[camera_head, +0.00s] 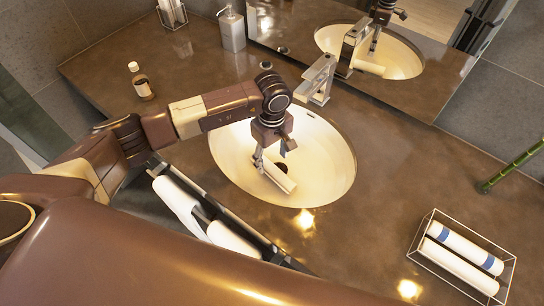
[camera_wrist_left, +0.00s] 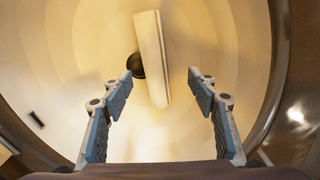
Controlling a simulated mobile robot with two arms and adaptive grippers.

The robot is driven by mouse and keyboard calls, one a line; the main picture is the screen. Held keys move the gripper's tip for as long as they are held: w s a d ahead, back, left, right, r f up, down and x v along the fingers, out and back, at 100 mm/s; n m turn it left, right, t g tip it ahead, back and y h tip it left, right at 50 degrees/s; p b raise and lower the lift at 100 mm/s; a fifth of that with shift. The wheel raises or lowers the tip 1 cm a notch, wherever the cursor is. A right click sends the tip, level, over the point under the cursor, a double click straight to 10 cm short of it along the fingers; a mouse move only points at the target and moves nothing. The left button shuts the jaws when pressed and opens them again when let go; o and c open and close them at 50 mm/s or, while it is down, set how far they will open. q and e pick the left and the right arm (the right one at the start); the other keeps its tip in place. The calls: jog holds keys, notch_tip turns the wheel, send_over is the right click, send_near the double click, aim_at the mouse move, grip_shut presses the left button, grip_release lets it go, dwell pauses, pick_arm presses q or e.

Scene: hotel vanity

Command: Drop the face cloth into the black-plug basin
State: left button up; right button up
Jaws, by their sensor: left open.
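The oval cream basin (camera_head: 325,165) is sunk in the brown counter, and its bowl fills much of the left wrist view (camera_wrist_left: 70,70). Its black plug (camera_head: 282,167) shows at the bottom, and also in the left wrist view (camera_wrist_left: 135,66). A pale rolled face cloth (camera_head: 279,179) lies in the basin beside the plug, partly covering it; it also shows in the left wrist view (camera_wrist_left: 151,55). My left gripper (camera_head: 273,153) is over the basin, fingers pointing down. My right gripper is not seen.
A chrome faucet (camera_head: 318,79) stands behind the basin, before a mirror (camera_head: 425,75). A soap dispenser (camera_head: 232,29) and small bottle (camera_head: 140,82) stand at the back left. A wire basket (camera_head: 418,236) with rolled cloths and a green stalk (camera_head: 510,168) are at the right.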

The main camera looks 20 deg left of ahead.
pick_arm(q)
jog(key=shift+r, duration=0.35)
notch_tip(320, 180, up, 11)
jog(key=shift+r, duration=0.15)
dwell(1.2)
